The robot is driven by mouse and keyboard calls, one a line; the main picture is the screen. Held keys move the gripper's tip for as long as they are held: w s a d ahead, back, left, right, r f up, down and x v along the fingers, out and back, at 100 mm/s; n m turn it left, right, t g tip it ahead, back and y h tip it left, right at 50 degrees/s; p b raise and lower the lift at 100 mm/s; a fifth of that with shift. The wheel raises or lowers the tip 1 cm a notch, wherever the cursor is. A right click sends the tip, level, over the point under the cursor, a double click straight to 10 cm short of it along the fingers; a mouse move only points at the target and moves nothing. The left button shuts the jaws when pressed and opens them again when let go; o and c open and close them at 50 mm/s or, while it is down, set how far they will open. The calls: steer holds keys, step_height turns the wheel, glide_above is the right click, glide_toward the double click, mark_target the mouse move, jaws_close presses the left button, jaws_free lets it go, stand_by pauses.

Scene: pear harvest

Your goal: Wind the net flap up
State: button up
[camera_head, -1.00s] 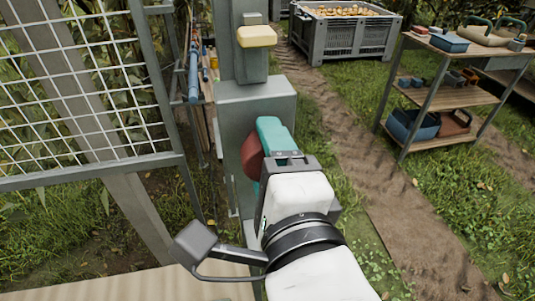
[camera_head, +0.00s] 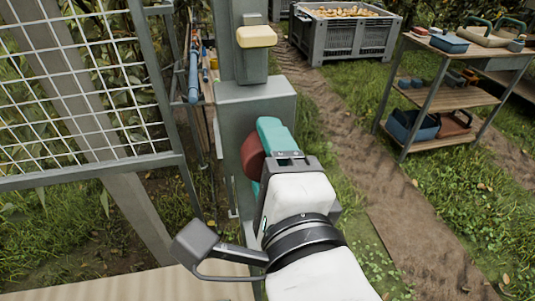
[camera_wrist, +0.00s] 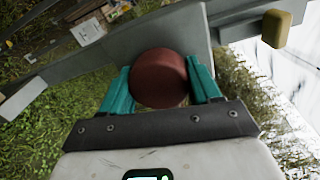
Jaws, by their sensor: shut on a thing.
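A round dark red knob (camera_head: 251,153) sits at the front of a grey metal box on a post (camera_head: 262,92). My gripper (camera_head: 266,157) has teal fingers, which lie on both sides of the knob. In the wrist view the knob (camera_wrist: 160,78) fills the gap between the fingers, and my gripper (camera_wrist: 158,70) is shut on it. Any crank arm behind the knob is hidden. A white wire grid in a grey frame (camera_head: 90,172) stands at the left; I cannot tell whether it is the net flap.
A yellow block-shaped handle (camera_head: 256,37) sticks out of the post above the box. A grey crate of fruit (camera_head: 342,38) stands at the back. Wooden shelves (camera_head: 450,96) with trays and baskets stand at the right. A dirt path (camera_head: 400,200) runs between grass strips.

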steer(key=shift+d+f, duration=0.1)
steer(key=shift+d, duration=0.05)
steer(key=o, duration=0.8)
steer(key=shift+w, duration=0.1)
steer(key=shift+o, duration=1)
steer(key=p+v, duration=1.1)
